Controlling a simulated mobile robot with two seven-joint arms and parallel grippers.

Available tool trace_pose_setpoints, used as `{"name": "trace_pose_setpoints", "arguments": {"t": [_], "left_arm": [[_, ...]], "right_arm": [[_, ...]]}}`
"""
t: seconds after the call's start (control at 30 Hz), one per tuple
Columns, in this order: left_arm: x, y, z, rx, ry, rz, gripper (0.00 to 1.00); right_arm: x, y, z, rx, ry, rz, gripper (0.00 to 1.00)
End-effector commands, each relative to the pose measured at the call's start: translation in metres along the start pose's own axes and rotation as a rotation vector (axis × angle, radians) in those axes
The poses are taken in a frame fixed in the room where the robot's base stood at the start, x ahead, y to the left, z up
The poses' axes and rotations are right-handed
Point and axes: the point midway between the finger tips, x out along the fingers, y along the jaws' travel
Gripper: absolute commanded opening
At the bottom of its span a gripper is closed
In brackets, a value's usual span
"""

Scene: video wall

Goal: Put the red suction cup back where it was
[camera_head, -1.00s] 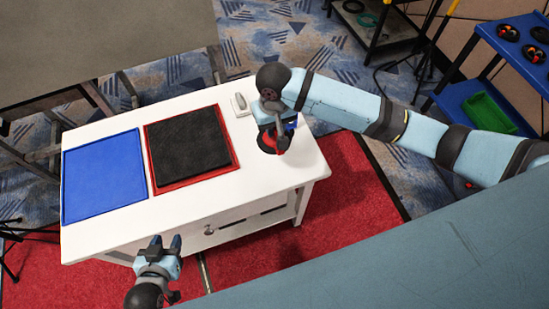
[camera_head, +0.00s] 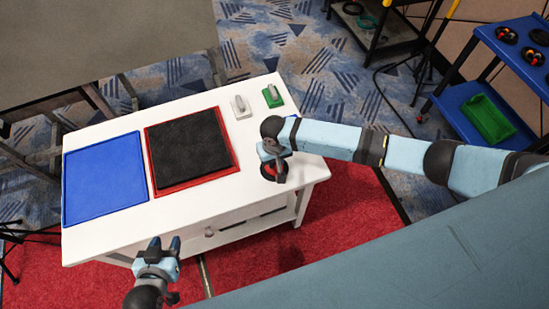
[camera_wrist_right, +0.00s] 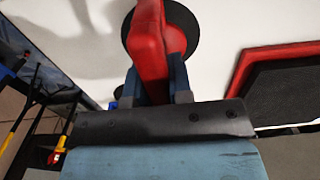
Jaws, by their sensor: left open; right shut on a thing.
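The red suction cup, with a red handle (camera_wrist_right: 150,45) and a black disc (camera_wrist_right: 184,30), is between the fingers of my right gripper (camera_wrist_right: 152,92), which is shut on its handle. In the head view the red suction cup (camera_head: 273,173) is at the right end of the white table, under my right gripper (camera_head: 275,154). I cannot tell whether its disc touches the tabletop. My left gripper (camera_head: 164,246) is open and empty in front of the table's near edge.
A black panel (camera_head: 188,146) in a red tray and a blue tray (camera_head: 104,178) cover the table's left and middle. A white-based handle (camera_head: 240,106) and a green-based handle (camera_head: 272,96) stand at the back. A blue shelf cart (camera_head: 465,105) stands at right.

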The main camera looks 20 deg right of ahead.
Motion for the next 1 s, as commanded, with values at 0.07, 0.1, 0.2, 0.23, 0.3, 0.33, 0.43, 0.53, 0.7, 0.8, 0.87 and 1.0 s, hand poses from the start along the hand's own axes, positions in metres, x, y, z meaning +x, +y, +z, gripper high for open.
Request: {"name": "trace_pose_setpoints", "arguments": {"t": [0.07, 0.1, 0.2, 0.23, 0.3, 0.33, 0.43, 0.53, 0.7, 0.8, 0.87, 1.0], "left_arm": [[0.000, 0.000, 0.000, 0.000, 0.000, 0.000, 0.43], [0.000, 0.000, 0.000, 0.000, 0.000, 0.000, 0.43], [0.000, 0.001, 0.000, -0.001, 0.000, 0.001, 0.43], [0.000, 0.001, 0.000, -0.001, -0.001, 0.001, 0.43], [0.000, 0.001, 0.000, -0.001, -0.001, 0.001, 0.43], [0.000, 0.001, 0.000, -0.001, -0.001, 0.001, 0.43], [0.000, 0.001, 0.000, -0.001, -0.001, 0.001, 0.43], [0.000, 0.001, 0.000, -0.001, -0.001, 0.002, 0.43], [0.000, 0.001, 0.000, -0.001, -0.001, 0.002, 0.43], [0.000, 0.001, 0.001, -0.001, -0.001, 0.002, 0.43], [0.000, 0.001, 0.001, -0.001, -0.001, 0.002, 0.43], [0.000, 0.001, 0.001, -0.002, -0.001, 0.002, 0.43]], "right_arm": [[-0.001, 0.000, -0.001, 0.000, 0.002, -0.001, 0.00], [-0.001, 0.000, -0.001, 0.000, 0.002, -0.001, 0.00], [-0.001, 0.000, -0.001, 0.000, 0.001, -0.001, 0.00], [0.000, 0.000, -0.001, 0.000, 0.001, -0.001, 0.00], [0.002, 0.000, 0.000, 0.000, 0.001, -0.001, 0.22], [0.002, 0.000, 0.000, 0.000, 0.001, -0.001, 0.29], [0.002, 0.000, 0.000, 0.000, 0.001, -0.001, 0.45], [0.002, 0.000, 0.000, 0.000, 0.001, 0.000, 0.45], [0.000, 0.000, -0.001, -0.001, 0.002, -0.001, 0.45], [-0.008, -0.001, -0.001, -0.001, 0.003, -0.002, 0.45], [-0.016, 0.000, -0.001, -0.001, 0.002, -0.002, 0.45], [-0.045, 0.000, -0.001, -0.001, 0.004, -0.002, 0.45]]}}
